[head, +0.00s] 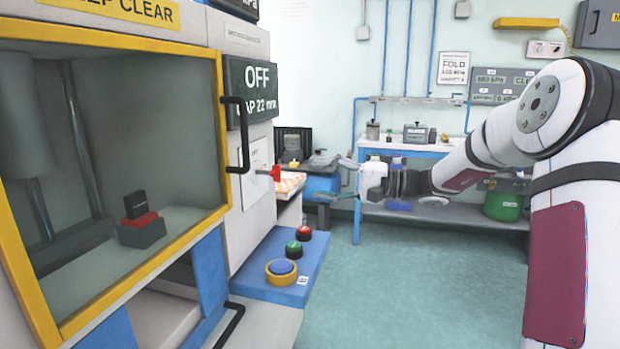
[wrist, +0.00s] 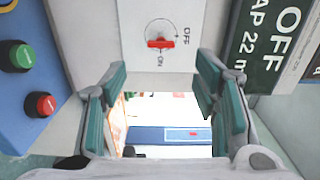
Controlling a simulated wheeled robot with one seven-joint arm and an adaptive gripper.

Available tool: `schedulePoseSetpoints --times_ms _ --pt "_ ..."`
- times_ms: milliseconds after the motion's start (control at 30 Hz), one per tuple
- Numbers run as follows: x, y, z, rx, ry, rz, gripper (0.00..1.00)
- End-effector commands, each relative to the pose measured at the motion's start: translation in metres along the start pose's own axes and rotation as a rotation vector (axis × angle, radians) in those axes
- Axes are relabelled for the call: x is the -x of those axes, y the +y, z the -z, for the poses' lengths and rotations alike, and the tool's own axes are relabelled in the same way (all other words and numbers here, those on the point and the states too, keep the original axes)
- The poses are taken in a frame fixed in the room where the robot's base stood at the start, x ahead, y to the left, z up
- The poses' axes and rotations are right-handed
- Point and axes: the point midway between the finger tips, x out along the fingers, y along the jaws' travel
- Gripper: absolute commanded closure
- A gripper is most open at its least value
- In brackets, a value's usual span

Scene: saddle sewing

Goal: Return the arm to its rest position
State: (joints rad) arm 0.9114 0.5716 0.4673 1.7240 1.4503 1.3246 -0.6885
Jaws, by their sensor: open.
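My gripper (head: 328,178) is at the end of my outstretched arm, in front of the machine's side panel. In the wrist view its two teal-padded fingers (wrist: 160,100) are wide apart with nothing held between them. A red rotary switch (head: 275,173) sits on the white panel, a short way left of the fingertips and apart from them. In the wrist view the switch (wrist: 160,43) lies beyond the fingertips, its handle lying across the picture, with OFF at its right and ON below. The display (head: 252,90) reads OFF.
The machine's yellow-framed window (head: 120,150) with a black handle (head: 238,135) stands at left. A blue workbench (head: 410,148) stands at the back. The floor (head: 400,290) in front is clear.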

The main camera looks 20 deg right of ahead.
Motion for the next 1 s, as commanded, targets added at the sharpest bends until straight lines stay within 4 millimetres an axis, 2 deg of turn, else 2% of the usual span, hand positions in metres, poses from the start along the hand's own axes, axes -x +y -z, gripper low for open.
schedulePoseSetpoints --times_ms 500,567,633,667,767,900,1000 --pt "0.003 0.0 0.0 0.0 0.0 0.0 0.45" --pt "0.001 0.0 -0.003 0.001 -0.007 -0.007 0.45" --pt "-0.005 -0.001 -0.014 0.005 -0.031 -0.034 0.45" --pt "-0.01 0.0 -0.023 0.007 -0.049 -0.056 0.45" --pt "-0.027 0.002 -0.065 0.018 -0.134 -0.163 0.45" --pt "-0.041 0.011 -0.144 0.045 -0.274 -0.379 0.45" --pt "-0.037 0.019 -0.197 0.073 -0.355 -0.536 0.45"
